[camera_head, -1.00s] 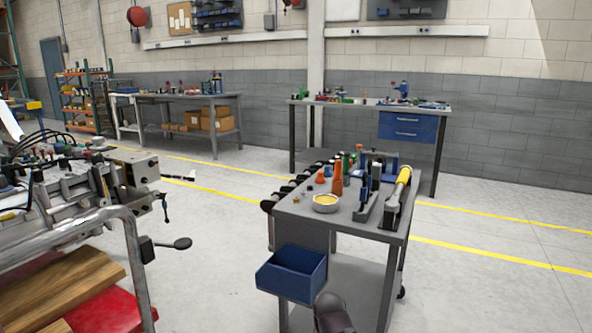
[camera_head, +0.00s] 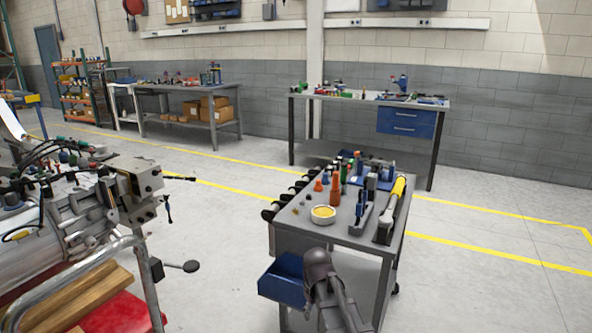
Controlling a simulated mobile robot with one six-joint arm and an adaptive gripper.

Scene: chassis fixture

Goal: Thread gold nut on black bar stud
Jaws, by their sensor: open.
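A small gold piece (camera_head: 295,211), perhaps the gold nut, lies on the grey cart top (camera_head: 345,229) left of a white round dish with yellow contents (camera_head: 323,215). It is too small to make out clearly. The chassis fixture (camera_head: 85,215) stands at the left, with black rods and handles at its right end. I cannot tell which part is the black bar stud. A dark grey part of my arm (camera_head: 322,278) rises in front of the cart and covers part of the blue bin (camera_head: 279,283). My gripper does not show.
The cart also holds orange cones (camera_head: 334,190), a yellow-and-black tool (camera_head: 392,207) and other blue and grey tools. A metal rail (camera_head: 95,261) and wooden boards (camera_head: 75,303) are at lower left. Open floor (camera_head: 215,235) lies between fixture and cart. Benches stand behind.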

